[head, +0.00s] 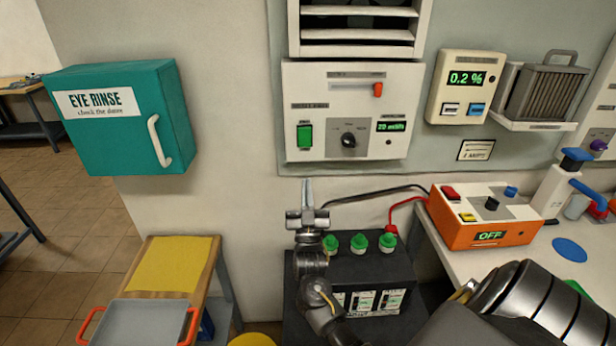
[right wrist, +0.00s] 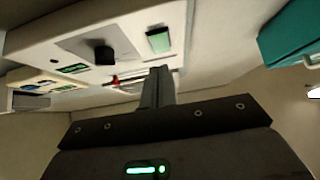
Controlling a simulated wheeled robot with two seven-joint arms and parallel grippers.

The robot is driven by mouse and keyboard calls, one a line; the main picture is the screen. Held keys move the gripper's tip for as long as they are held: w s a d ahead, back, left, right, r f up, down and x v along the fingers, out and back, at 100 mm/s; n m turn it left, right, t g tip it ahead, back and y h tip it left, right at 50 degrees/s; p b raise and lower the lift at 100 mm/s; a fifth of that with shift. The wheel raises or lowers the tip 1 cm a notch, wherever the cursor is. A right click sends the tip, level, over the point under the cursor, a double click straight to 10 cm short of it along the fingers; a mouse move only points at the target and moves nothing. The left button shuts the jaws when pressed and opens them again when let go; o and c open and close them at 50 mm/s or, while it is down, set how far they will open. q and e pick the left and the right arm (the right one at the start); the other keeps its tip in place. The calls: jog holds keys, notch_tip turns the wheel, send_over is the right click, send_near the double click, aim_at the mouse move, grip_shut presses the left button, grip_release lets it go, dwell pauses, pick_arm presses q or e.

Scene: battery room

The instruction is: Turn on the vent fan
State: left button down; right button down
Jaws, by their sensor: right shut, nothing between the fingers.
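The white vent fan panel (head: 352,95) is on the wall below a louvred vent (head: 358,28). It carries a green rocker or button (head: 305,137), a black knob (head: 349,140), an orange slider (head: 378,90) and a small display with green characters (head: 391,126), too small to read surely. My right gripper (head: 307,192) is shut and empty, pointing up just below the panel's lower left, under the green button. In the right wrist view its shut fingers (right wrist: 157,88) lie below the green button (right wrist: 159,40) and black knob (right wrist: 104,54), apparently apart from them. My left gripper is out of view.
A dark battery box (head: 360,270) with green caps stands below my right gripper. An orange charger (head: 485,215) reading OFF sits on the right bench. A 0.2 % meter (head: 465,87) hangs right of the panel, a teal eye rinse cabinet (head: 120,118) left.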

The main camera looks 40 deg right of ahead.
jog(key=b+v, duration=0.1)
jog(key=v, duration=0.2)
jog(key=shift+f, duration=0.4)
